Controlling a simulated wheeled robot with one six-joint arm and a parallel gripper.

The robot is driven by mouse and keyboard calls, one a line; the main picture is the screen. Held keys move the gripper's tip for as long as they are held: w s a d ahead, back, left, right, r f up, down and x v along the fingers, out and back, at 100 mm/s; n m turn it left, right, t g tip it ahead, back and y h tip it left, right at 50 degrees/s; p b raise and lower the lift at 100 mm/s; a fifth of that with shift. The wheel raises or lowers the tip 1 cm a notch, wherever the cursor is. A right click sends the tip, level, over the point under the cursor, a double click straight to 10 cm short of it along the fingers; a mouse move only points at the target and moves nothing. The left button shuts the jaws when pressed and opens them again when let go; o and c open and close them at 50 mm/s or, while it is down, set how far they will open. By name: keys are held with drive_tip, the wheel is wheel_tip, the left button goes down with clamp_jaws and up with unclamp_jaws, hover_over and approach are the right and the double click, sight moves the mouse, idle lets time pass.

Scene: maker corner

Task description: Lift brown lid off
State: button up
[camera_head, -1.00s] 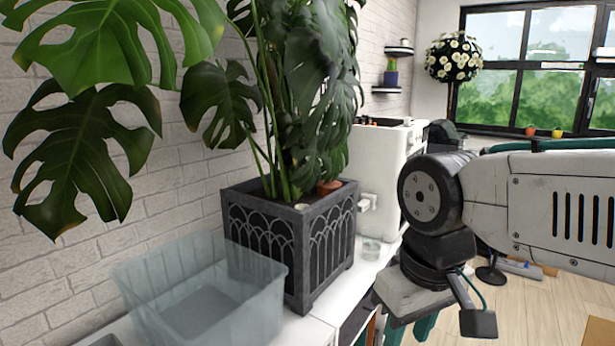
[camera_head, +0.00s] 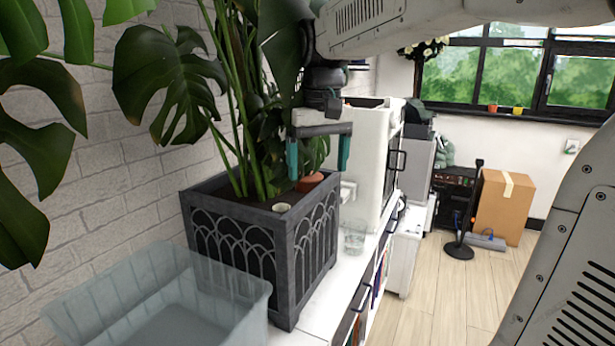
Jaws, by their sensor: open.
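A small reddish-brown round thing (camera_head: 310,183) shows at the back right inside the dark planter (camera_head: 262,245); I cannot tell whether it is a lid or a small pot. No other thing in view clearly looks like a brown lid. My gripper (camera_head: 318,172) points down above the planter's right back part, with its two teal fingers apart and nothing seen between them but leaves and background. The fingertips are near the brown thing in the picture; whether they touch it, I cannot tell.
A large leafy plant (camera_head: 188,85) grows from the planter, close to my arm. A pale round cup (camera_head: 282,207) is by the planter's rim. A clear bin (camera_head: 165,290) stands in front, a glass (camera_head: 355,236) right of the planter, a white machine (camera_head: 366,150) behind.

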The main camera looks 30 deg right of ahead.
drive_tip(key=w+d, duration=0.5)
drive_tip(key=w, duration=0.6)
drive_tip(key=m, duration=0.1)
hover_over(309, 166)
drive_tip(key=shift+s+a+f+g, duration=0.15)
drive_tip(key=shift+s+f+g, duration=0.1)
drive_tip(key=shift+f+g, duration=0.1)
drive_tip(key=shift+w+d+f, duration=0.15)
drive_tip(key=shift+w+d, duration=0.05)
drive_tip(key=shift+w, duration=0.1)
drive_tip(key=shift+w+f, duration=0.1)
drive_tip(key=shift+f, duration=0.3)
wheel_tip(309, 166, down, 7)
drive_tip(key=shift+r, duration=0.1)
drive_tip(key=c, duration=0.7)
